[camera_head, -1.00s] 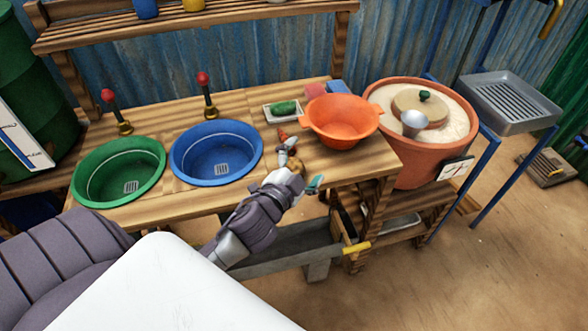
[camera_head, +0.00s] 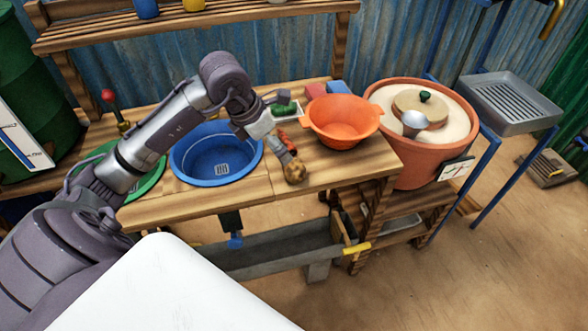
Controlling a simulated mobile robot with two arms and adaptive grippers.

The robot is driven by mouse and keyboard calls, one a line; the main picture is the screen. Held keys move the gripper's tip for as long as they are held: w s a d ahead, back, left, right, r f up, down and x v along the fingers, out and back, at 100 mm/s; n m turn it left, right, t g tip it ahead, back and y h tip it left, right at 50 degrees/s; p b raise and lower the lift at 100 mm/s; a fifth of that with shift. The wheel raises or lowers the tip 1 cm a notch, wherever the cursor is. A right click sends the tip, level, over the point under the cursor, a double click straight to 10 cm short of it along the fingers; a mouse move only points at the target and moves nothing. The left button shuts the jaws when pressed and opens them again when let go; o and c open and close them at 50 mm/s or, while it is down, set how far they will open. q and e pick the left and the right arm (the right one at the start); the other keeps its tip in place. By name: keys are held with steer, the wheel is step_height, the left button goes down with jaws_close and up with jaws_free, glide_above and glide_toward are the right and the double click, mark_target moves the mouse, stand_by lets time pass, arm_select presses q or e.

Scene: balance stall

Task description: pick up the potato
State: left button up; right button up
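The potato (camera_head: 295,172) is a small brown lump on the wooden worktop, near its front edge and below the orange colander. My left gripper (camera_head: 287,124) is just behind it, above the worktop, with its fingers spread apart. One fingertip is close to the top of the potato; I cannot tell whether they touch. The other finger is near the green item on the white dish. No object shows held between the fingers. My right gripper is not in view.
An orange colander (camera_head: 342,118) stands right of the gripper, and a red-orange item (camera_head: 282,136) lies by the fingers. A white dish (camera_head: 292,110) holds a green item (camera_head: 284,108). The blue basin (camera_head: 215,169) is to the left; a large clay pot (camera_head: 409,163) is at right.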

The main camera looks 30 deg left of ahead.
mark_target(290, 167)
arm_select(q)
steer(key=x, duration=0.8)
steer(key=shift+p, duration=0.3)
steer(key=shift+a+p+x, duration=0.15)
steer(key=shift+p+x, duration=0.15)
steer(key=shift+x, duration=1.05)
steer(key=shift+a+p+x, duration=0.1)
steer(key=shift+p+x, duration=0.15)
steer(key=shift+x, duration=1.1)
steer(key=shift+w+r, duration=0.1)
steer(key=shift+w, duration=0.05)
steer(key=c, duration=1.2)
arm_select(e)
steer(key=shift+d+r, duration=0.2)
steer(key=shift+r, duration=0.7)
